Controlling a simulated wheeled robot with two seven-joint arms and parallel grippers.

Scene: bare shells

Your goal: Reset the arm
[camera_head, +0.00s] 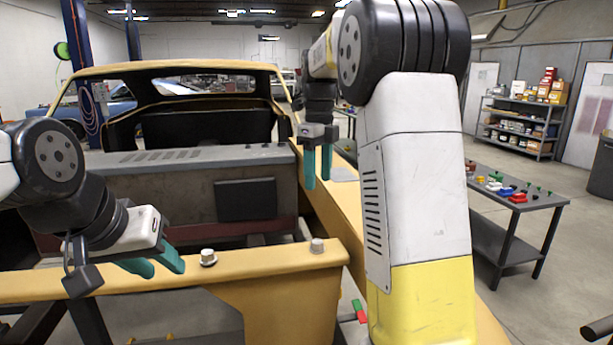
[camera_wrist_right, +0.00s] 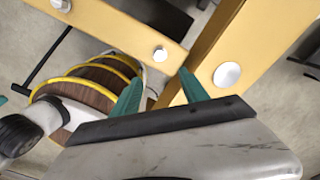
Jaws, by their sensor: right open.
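My left gripper (camera_head: 160,266) has teal fingers that stand apart. It hangs at the left, close above the yellow front rail of the car shell, with nothing seen between its fingers. My right gripper (camera_head: 318,168) points down over the right side of the car shell, its two teal fingers apart and empty. The same fingers show in the right wrist view (camera_wrist_right: 160,88), above the yellow frame bars. My right arm (camera_head: 415,170) is raised and fills the middle right of the head view, hiding part of the car's right side.
A bare yellow car shell (camera_head: 260,265) lies before me, with bolts (camera_head: 208,257) on its front rail. A grey table (camera_head: 520,200) with small coloured parts stands at the right. Stocked shelves (camera_head: 522,125) stand behind it. Open floor lies to the right of the table.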

